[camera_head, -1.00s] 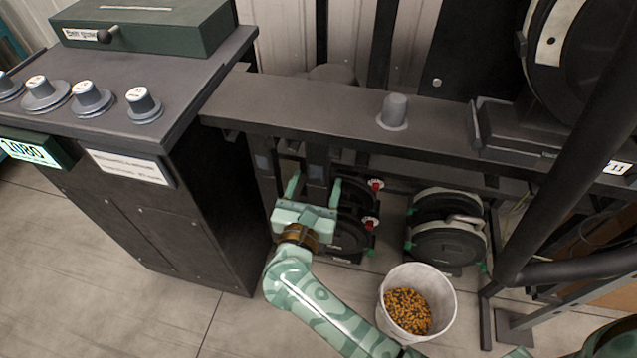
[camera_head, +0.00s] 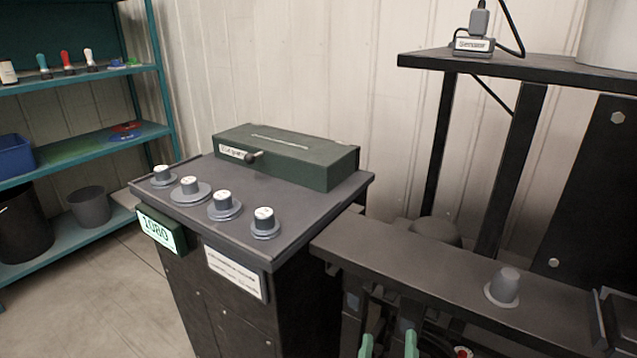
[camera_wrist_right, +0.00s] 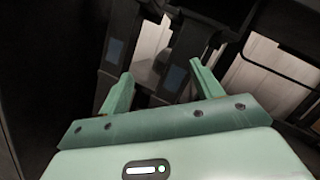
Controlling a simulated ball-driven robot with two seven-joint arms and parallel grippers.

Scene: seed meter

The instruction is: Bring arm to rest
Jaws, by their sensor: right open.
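My right gripper (camera_head: 388,345) shows only by its green fingertips at the bottom edge of the head view, below the dark beam. In the right wrist view its two green fingers (camera_wrist_right: 158,88) stand apart with nothing between them. Dark uprights with bluish patches (camera_wrist_right: 174,78) stand beyond the fingers. The rest of the right arm is out of the head view. My left gripper is in neither view.
A dark cabinet (camera_head: 235,310) with several knobs, a green slotted box (camera_head: 290,155) and a lit display (camera_head: 160,232) stands left of the gripper. The dark beam (camera_head: 420,275) carries a grey knob (camera_head: 503,287). Teal shelves (camera_head: 85,150) stand far left.

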